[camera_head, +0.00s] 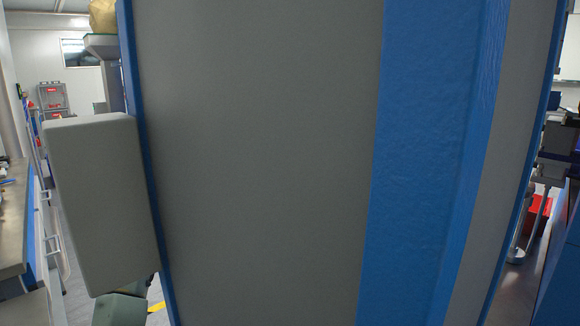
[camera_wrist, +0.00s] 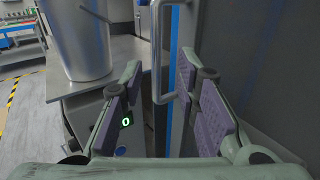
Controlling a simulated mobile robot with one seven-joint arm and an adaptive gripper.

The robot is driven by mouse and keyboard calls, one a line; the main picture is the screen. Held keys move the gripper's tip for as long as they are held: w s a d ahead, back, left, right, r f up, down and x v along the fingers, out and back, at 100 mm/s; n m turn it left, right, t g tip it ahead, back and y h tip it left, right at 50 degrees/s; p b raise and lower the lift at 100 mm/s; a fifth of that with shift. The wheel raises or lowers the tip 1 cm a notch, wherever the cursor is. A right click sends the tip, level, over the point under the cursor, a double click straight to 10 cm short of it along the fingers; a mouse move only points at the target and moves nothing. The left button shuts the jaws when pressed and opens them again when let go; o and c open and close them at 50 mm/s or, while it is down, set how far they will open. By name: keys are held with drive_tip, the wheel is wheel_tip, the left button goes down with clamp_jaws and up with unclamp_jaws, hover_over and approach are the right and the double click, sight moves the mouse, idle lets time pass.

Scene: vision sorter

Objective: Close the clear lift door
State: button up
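In the wrist view my gripper (camera_wrist: 160,68) is open, with its two purple-padded fingers spread apart. A pale vertical bar handle (camera_wrist: 156,60) stands between and just beyond the fingertips. I cannot tell whether a finger touches it. The handle is beside a narrow blue upright edge (camera_wrist: 175,40) and a grey panel (camera_wrist: 250,60) on the right. No clear door pane can be made out, so I cannot tell how far the lift door is open. In the head view a large grey and blue panel (camera_head: 260,160) blocks most of the scene.
In the wrist view a grey metal bucket (camera_wrist: 80,40) stands on a grey cabinet (camera_wrist: 65,80) at left. Open floor with yellow-black tape (camera_wrist: 10,100) lies farther left. In the head view a pale grey box-shaped part (camera_head: 100,200) juts out at left and a bench (camera_head: 12,225) runs beyond.

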drive_tip(key=s+a, duration=0.1)
drive_tip(key=a, duration=0.5)
drive_tip(key=shift+s+a, duration=0.15)
drive_tip(key=shift+a, duration=0.2)
